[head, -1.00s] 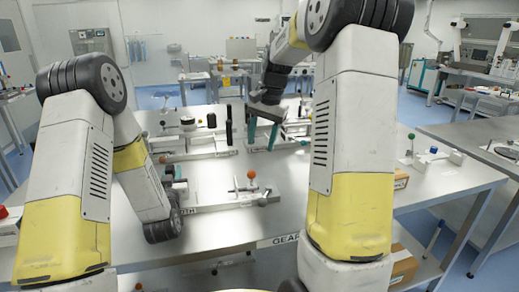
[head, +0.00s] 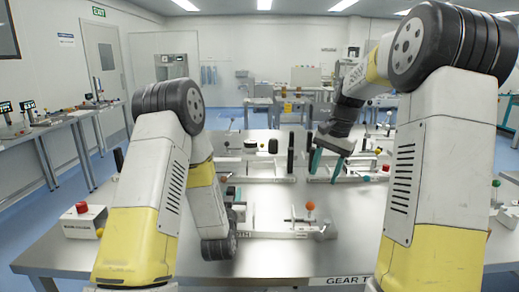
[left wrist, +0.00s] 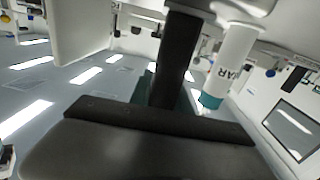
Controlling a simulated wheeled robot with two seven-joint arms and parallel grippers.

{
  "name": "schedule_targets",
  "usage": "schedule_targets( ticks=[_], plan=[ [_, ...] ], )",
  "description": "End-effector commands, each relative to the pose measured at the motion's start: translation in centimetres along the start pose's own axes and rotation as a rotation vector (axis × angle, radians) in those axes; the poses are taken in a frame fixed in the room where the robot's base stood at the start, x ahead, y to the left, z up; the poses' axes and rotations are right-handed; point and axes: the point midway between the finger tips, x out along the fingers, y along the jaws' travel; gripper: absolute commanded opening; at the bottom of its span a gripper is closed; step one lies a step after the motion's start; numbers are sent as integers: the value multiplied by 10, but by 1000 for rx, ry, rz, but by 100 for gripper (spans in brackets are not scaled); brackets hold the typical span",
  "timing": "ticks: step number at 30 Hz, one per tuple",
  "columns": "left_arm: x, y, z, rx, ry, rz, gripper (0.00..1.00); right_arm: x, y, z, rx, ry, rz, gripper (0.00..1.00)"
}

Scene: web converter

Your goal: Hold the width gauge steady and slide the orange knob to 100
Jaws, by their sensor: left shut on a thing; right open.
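The width gauge (head: 270,235) lies on the steel table in the head view, a long pale bar with lettering at its left end, partly hidden by my left wrist. Its orange knob (head: 310,206) stands upright near the right end. My left gripper (head: 237,194) is at the gauge's left end, mostly hidden behind my arm, and appears shut on the gauge there. The left wrist view shows a dark finger and a teal tip (left wrist: 211,101) close up; the grip is not clear there. My right gripper (head: 328,162) is open and empty, beyond and above the orange knob.
Other bar gauges (head: 255,180) with dark knobs stand farther back, and another fixture (head: 350,175) is behind my right gripper. A control box with a red button (head: 82,222) sits at the table's left.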

Motion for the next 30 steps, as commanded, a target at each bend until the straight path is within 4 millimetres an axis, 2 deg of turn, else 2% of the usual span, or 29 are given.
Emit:
schedule_targets(
  ticks=[2,3,6,7,16,19,30],
  plan=[
    [-2,-2,5,2,-15,-3,0,0,0,0,0,0,0,50],
    [-2,-2,5,2,-14,-3,27,0,0,0,0,0,0,50],
    [-1,-1,4,2,-11,-1,47,0,0,0,0,0,0,50],
    [-1,-1,3,1,-9,-1,49,0,0,0,0,0,0,50],
    [0,1,-1,0,-1,2,49,0,0,0,0,0,0,50],
    [0,1,-8,-1,1,2,49,0,0,0,0,0,0,50],
    [0,0,-70,-1,3,1,49,0,0,0,0,0,0,50]
  ],
)
